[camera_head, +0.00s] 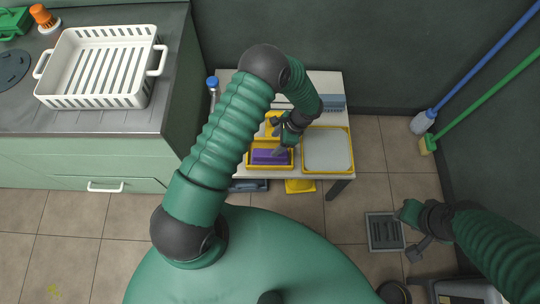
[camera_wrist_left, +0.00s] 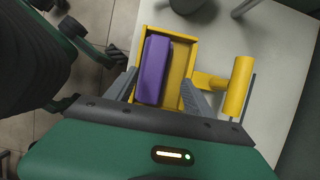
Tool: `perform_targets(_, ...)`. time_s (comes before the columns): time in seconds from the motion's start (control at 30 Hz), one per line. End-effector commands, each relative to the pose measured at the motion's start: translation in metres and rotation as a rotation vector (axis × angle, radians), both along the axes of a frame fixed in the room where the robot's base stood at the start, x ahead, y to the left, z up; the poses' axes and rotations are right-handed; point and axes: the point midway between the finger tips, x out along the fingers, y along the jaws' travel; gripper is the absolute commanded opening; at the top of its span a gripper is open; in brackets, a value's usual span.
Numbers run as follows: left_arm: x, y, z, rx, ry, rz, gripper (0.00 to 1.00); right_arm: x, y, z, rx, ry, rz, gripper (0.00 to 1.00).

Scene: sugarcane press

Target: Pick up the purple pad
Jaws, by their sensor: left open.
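The purple pad (camera_head: 268,157) lies in a yellow tray (camera_head: 249,165) at the front left of the small white table. My left gripper (camera_head: 284,147) reaches down over the tray and partly hides it. In the left wrist view the purple pad (camera_wrist_left: 153,72) lies along the left side of the yellow tray (camera_wrist_left: 178,60). The open fingers of my left gripper (camera_wrist_left: 160,92) stand on either side of the pad, apart from it. My right gripper (camera_head: 413,230) is away from the table, at the lower right over the floor; its opening is unclear.
A grey-topped tray with a yellow rim (camera_head: 327,150) sits right of the pad's tray. A yellow T-shaped tool (camera_wrist_left: 238,88) lies close beside that tray. A blue-capped bottle (camera_head: 212,86) stands at the table's left. A white basket (camera_head: 103,66) is on the left counter.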

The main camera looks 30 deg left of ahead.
Motion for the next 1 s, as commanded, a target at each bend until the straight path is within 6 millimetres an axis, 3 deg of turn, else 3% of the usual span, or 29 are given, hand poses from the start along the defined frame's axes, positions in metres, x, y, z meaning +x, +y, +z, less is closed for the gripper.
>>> perform_targets(0.1,-0.005,0.002,-0.024,0.006,0.0,-0.002,0.62,0.0,-0.001,-0.006,-0.001,0.0,-0.002,0.36)
perform_targets(0.27,-0.009,0.01,-0.039,0.002,-0.002,0.0,0.62,0.0,-0.001,-0.008,0.0,0.0,-0.003,0.36)
perform_targets(0.5,-0.02,0.029,-0.08,-0.007,0.0,0.002,0.62,0.0,-0.001,-0.017,0.0,0.0,-0.003,0.36)
perform_targets(0.77,-0.02,0.028,-0.083,0.001,-0.004,-0.001,0.62,0.0,-0.001,-0.017,-0.001,0.0,-0.002,0.36)
perform_targets(1.0,-0.02,0.028,-0.084,0.0,-0.003,-0.001,0.34,0.0,-0.001,-0.017,0.0,0.0,-0.003,0.36)
